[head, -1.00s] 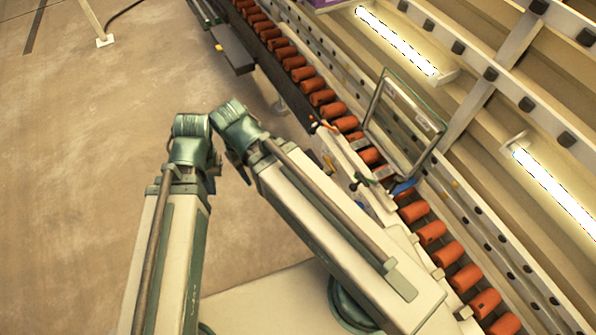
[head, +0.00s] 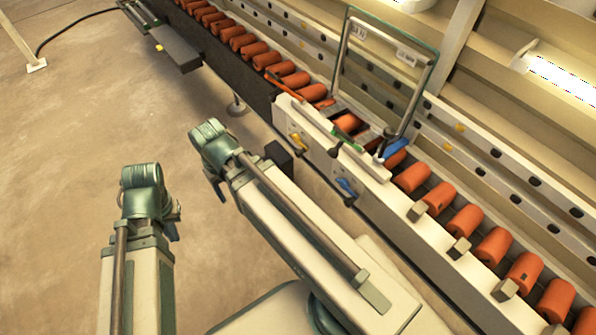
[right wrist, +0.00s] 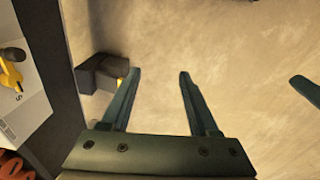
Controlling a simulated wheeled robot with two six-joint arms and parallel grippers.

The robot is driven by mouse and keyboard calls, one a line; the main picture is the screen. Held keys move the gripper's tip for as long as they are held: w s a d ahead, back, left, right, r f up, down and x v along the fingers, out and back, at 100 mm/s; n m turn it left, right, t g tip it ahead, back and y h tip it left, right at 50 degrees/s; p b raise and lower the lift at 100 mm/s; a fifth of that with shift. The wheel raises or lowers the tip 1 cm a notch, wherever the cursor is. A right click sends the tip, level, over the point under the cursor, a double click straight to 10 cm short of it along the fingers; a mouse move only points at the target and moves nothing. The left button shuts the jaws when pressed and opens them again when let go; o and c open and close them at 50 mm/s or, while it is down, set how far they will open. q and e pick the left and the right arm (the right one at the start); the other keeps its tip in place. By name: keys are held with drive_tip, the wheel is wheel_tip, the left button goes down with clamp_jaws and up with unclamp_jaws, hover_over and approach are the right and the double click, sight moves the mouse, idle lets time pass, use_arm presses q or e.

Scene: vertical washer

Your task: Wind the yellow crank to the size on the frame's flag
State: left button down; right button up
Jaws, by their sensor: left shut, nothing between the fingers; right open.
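The yellow crank (head: 297,141) is on the near side panel of the conveyor. It also shows, cut off, at the left edge of the right wrist view (right wrist: 11,76), with a dark knob. A clear frame with a green edge (head: 386,80) stands upright over the rollers. It carries small pale labels (head: 406,57) too small to read. My left gripper (head: 174,220) is shut and empty over open floor, left of the panel. My right gripper (right wrist: 160,76) is open and empty, apart from the crank. Its fingertips are largely hidden behind its arm in the head view.
A blue crank (head: 346,186) is lower on the same panel. Green (head: 346,140), red (head: 284,83) and blue (head: 392,152) levers sit by the rollers. A dark box (head: 278,156) juts out beside the panel. Orange rollers (head: 465,220) run along the conveyor.

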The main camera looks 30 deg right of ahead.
drive_tip(key=w+d+f+b, duration=0.1)
drive_tip(key=d+f+b, duration=0.1)
drive_tip(key=f+b, duration=0.4)
drive_tip(key=w+d+f+b, duration=0.1)
drive_tip(key=d+f+b, duration=0.1)
drive_tip(key=f+b, duration=0.4)
drive_tip(key=n+g+h+b, duration=0.35)
drive_tip(key=n+h, duration=1.05)
drive_tip(key=n, duration=1)
approach(295, 154)
drive_tip(key=shift+m, duration=0.3)
drive_tip(key=b+x, duration=0.4)
drive_tip(key=x, duration=0.5)
drive_tip(key=shift+d+f, duration=0.15)
drive_tip(key=shift+d, duration=0.15)
drive_tip(key=shift+s+d+f, duration=0.15)
drive_tip(key=shift+d, duration=0.55)
clamp_jaws()
